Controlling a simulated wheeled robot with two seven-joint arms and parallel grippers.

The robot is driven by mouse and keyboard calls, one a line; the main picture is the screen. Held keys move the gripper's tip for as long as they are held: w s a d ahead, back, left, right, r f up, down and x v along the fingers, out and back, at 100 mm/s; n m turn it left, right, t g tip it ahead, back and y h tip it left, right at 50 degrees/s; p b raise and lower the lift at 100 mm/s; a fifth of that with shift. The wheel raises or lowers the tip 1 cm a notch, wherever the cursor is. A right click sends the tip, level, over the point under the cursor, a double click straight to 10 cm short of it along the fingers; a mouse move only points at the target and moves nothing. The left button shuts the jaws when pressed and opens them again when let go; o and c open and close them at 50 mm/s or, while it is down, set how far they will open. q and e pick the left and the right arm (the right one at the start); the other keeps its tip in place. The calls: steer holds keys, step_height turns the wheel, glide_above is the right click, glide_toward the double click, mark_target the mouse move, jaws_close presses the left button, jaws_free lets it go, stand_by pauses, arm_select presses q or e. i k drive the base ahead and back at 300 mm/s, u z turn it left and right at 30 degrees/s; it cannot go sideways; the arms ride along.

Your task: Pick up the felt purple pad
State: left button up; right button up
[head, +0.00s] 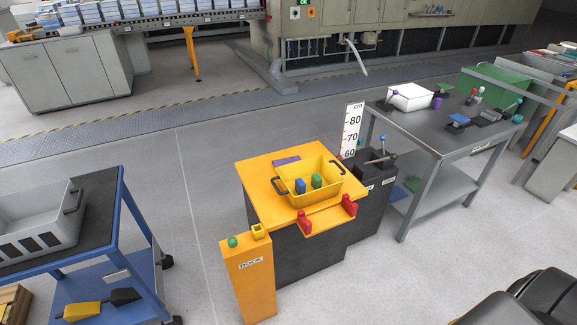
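A flat purple pad (286,161) lies on the yellow top of the dock stand (262,176), near its back edge. It sits just behind the yellow bin (318,192), which seems to hide part of it. Its felt texture is too small to make out. Neither of my grippers shows in the head view.
The bin holds a blue and a green piece. Red clamps (304,222) stand at the stand's front edge, and a height scale (351,130) rises behind it. A grey table (455,138) stands right, a blue cart (108,222) left. Open floor lies between cart and stand.

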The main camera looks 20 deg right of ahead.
mark_target(279, 162)
steer(key=k, duration=0.5)
steer(key=z, duration=0.9)
steer(key=i, duration=0.95)
steer(key=z, duration=0.35)
